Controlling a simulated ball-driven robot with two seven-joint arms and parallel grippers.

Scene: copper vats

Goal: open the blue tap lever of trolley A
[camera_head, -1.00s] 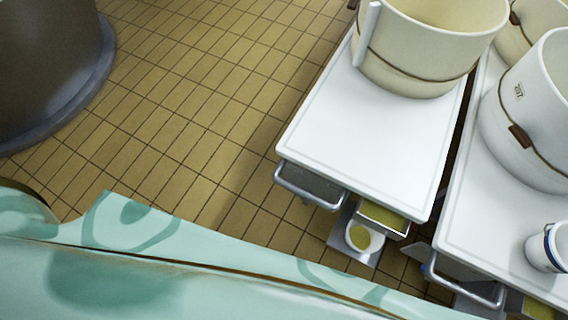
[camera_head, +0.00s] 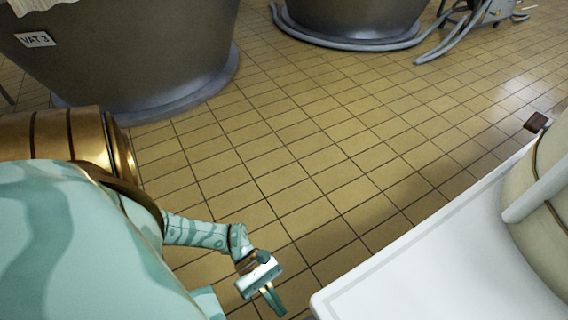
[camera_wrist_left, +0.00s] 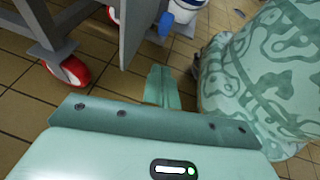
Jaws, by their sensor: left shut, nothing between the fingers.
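My left gripper (camera_head: 273,300) is shut and empty at the bottom of the head view, over the tiled floor, left of a white trolley top (camera_head: 430,270). Its closed fingers (camera_wrist_left: 161,85) also show in the left wrist view. Beyond them is a small white and blue object (camera_wrist_left: 180,14); I cannot tell whether its blue part is the tap lever. No trolley label is readable, so I cannot tell which trolley is A. No tap lever shows clearly in the head view. My right gripper is not in view.
A cream tub (camera_head: 540,190) stands on the trolley top. A dark vat marked VAT 3 (camera_head: 130,60) and another vat (camera_head: 350,15) stand at the back. The tiled floor between (camera_head: 330,140) is clear. A red trolley wheel (camera_wrist_left: 68,72) shows in the wrist view.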

